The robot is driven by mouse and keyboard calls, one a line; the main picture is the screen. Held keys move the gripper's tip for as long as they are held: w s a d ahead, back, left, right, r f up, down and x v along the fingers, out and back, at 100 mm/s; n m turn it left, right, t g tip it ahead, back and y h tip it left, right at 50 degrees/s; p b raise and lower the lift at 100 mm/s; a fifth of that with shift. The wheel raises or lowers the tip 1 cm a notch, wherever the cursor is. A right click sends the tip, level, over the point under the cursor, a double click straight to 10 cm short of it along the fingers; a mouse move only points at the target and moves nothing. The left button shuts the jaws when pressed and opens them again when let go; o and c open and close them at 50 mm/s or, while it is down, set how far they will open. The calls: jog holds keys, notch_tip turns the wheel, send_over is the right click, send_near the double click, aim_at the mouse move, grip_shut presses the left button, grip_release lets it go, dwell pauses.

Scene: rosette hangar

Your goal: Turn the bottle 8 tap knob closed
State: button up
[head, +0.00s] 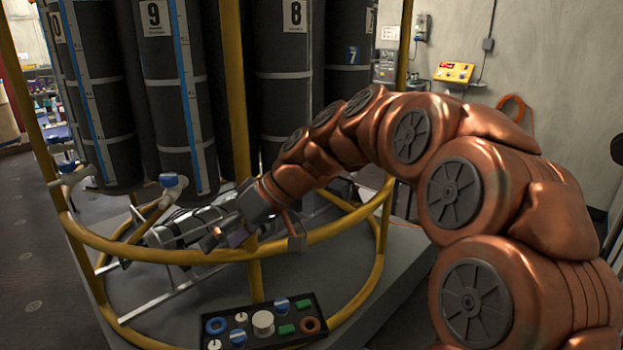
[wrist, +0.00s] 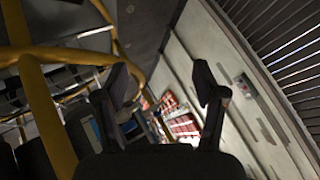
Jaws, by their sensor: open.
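Bottle 8 (head: 292,60) is a tall dark cylinder with a white label, standing right of bottle 9 (head: 160,80) in the head view. Its lower end and its tap knob are hidden behind my arm and the yellow frame. Bottle 9's tap, with a blue knob (head: 168,180), shows at its lower end. No tap knob is recognisable in that view.
The yellow tubular frame (head: 235,80) surrounds the bottles; it also shows in the wrist view (wrist: 48,115). A black tray (head: 262,335) of knobs and blocks lies at the front. Another tap (head: 68,172) is at the left. A pale wall (head: 540,65) stands at right.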

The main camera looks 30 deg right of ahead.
jog(key=w+d+r+n+t+y+b, duration=0.1)
jog(key=w+d+t+b, duration=0.2)
jog(key=w+d, duration=0.45)
jog(key=w+d+r+t+b, duration=0.2)
jog(key=w+d+t+b, duration=0.15)
jog(key=d, duration=0.65)
jog(key=w+d+f+n+t+b, duration=0.15)
jog(key=d+t+b, duration=0.3)
jog(key=d, duration=1.25)
jog(key=shift+m, duration=0.25)
jog(key=shift+r+x, duration=0.15)
jog(key=shift+x, duration=1.95)
jog(key=shift+r+x, duration=0.15)
jog(key=shift+x, duration=1.9)
jog(key=shift+s+a, duration=0.15)
jog(key=shift+a, duration=0.05)
jog(key=shift+c, duration=0.3)
jog(key=c, duration=1.1)
